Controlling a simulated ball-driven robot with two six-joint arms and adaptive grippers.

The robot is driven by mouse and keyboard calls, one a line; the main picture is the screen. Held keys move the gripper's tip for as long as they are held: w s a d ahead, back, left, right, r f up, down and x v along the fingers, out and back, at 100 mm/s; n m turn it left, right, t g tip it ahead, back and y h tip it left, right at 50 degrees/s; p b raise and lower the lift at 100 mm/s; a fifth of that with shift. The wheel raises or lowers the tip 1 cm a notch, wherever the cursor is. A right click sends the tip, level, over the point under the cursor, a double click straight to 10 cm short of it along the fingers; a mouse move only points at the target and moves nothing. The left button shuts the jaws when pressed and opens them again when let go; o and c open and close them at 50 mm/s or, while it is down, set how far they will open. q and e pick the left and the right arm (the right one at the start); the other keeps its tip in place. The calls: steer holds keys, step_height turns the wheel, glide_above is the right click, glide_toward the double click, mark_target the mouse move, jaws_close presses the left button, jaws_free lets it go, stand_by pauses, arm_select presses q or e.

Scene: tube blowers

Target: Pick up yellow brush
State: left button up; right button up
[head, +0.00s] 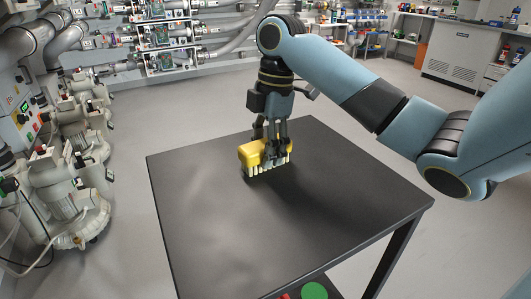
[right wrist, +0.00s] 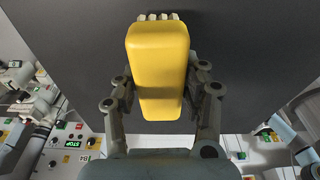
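The yellow brush (head: 254,153) is at the far middle part of the dark table, with its pale bristles pointing down. I cannot tell whether the bristles touch the tabletop. My right gripper (head: 274,152) points down over the brush, with its fingers at the brush's sides. In the right wrist view the brush (right wrist: 158,65) lies between the two fingers of the right gripper (right wrist: 161,82). Both fingers appear to press on its sides, and their tips are partly hidden by it. My left gripper is not in view.
The dark table (head: 210,235) is otherwise bare on top. A green round thing (head: 314,291) and a bit of red show below its front edge. Pipes and machines (head: 75,170) stand at the left, and a grey cabinet (head: 462,50) at the back right.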

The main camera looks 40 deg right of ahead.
steer(key=c, duration=0.7)
steer(key=shift+o, duration=0.2)
steer(key=shift+r, duration=0.55)
steer(key=r, duration=0.1)
steer(key=r+p, duration=0.1)
steer(key=r, duration=0.1)
steer(key=shift+s+d+r, duration=0.3)
steer(key=shift+d+r, duration=0.05)
steer(key=s+d+r+p, duration=0.5)
steer(key=s+d+r, duration=0.1)
steer(key=s, duration=0.2)
steer(key=shift+s+d, duration=0.2)
steer(key=shift+d, duration=0.15)
steer(key=shift+r, duration=0.1)
